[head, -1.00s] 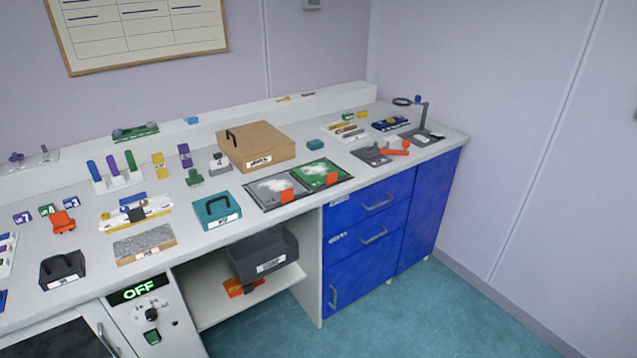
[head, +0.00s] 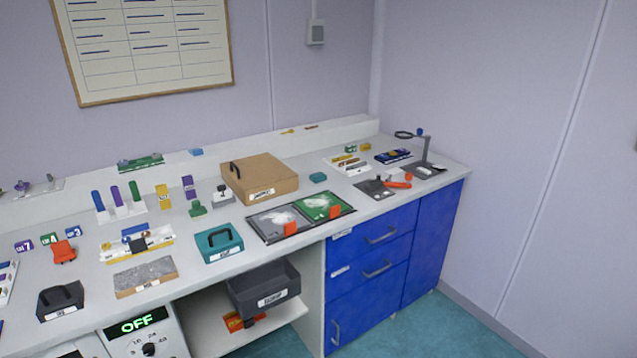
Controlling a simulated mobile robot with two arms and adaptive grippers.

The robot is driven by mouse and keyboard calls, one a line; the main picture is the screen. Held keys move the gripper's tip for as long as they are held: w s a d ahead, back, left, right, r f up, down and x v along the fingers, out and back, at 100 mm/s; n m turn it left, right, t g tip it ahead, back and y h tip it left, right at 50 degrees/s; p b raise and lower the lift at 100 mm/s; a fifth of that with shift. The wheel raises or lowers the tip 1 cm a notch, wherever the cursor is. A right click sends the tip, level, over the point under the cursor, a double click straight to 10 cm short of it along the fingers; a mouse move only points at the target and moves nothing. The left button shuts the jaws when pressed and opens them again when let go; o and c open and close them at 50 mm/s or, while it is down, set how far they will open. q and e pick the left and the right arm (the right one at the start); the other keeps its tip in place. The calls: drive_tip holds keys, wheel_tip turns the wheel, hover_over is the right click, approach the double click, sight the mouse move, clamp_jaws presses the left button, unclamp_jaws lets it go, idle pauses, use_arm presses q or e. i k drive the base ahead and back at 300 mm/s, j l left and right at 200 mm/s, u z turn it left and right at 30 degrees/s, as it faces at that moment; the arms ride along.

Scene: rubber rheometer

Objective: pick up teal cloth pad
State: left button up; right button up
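A small teal pad (head: 318,177) lies flat on the white worktop in the head view, right of the brown box and behind the green tray. It looks like a small soft block, and nothing covers it. Neither of my grippers is in view.
The brown box (head: 260,183) with a black handle stands left of the pad. A black-framed green tray (head: 322,205) lies in front. A rack of small tools (head: 350,165) and a magnifier stand (head: 424,152) are to the right. Blue drawers (head: 372,270) are below the worktop edge.

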sight(318, 177)
drive_tip(key=l+u, duration=0.15)
drive_tip(key=u, duration=0.85)
drive_tip(key=l+u, duration=0.3)
drive_tip(key=l, duration=0.25)
drive_tip(key=l+u, duration=0.25)
drive_tip(key=l, duration=0.3)
drive_tip(key=k+l+u, duration=0.15)
drive_tip(key=l+u, duration=0.15)
drive_tip(key=l, duration=0.2)
drive_tip(key=k+l+u, duration=0.15)
drive_tip(key=l+u, duration=0.15)
drive_tip(key=l, duration=0.25)
